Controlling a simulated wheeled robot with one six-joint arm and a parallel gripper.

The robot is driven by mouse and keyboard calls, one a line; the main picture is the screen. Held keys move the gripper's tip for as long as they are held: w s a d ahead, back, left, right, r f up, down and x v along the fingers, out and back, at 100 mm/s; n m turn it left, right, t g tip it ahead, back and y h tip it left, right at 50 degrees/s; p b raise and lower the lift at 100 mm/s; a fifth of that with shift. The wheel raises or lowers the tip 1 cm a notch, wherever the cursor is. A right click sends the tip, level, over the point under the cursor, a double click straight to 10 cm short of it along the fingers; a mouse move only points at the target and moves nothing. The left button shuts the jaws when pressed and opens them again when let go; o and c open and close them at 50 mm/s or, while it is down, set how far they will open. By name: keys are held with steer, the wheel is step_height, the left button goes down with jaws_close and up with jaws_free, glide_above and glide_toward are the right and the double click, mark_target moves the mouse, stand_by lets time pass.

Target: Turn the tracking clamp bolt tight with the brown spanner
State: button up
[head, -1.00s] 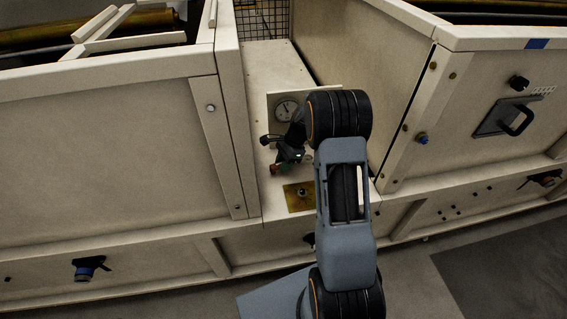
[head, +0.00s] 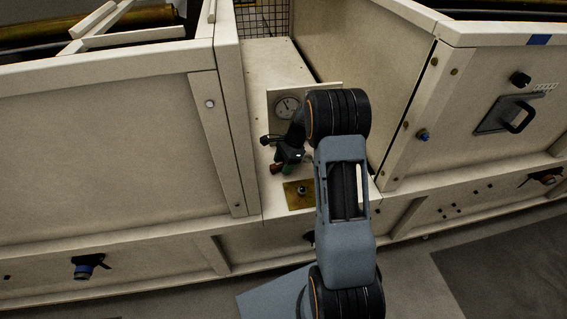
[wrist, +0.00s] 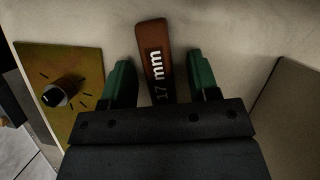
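The brown spanner (wrist: 153,38) is marked "17 mm" and lies on the pale surface in the wrist view. My gripper (wrist: 160,62) has its two green fingers on either side of the spanner's handle, with a gap showing on both sides. The rest of the spanner is hidden under the gripper body.
A round dial gauge (head: 287,106) on an upright plate stands behind my gripper. Tall pale panels, left (head: 120,150) and right (head: 360,85), flank the narrow ledge. A handle (head: 520,120) and knob (head: 520,79) stick out on the right panel.

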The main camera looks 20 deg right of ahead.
steer(key=p+v, duration=0.2)
steer(key=v, duration=1.1)
steer(key=shift+d+r, duration=0.2)
steer(key=shift+r, duration=0.15)
stand_by(0.5)
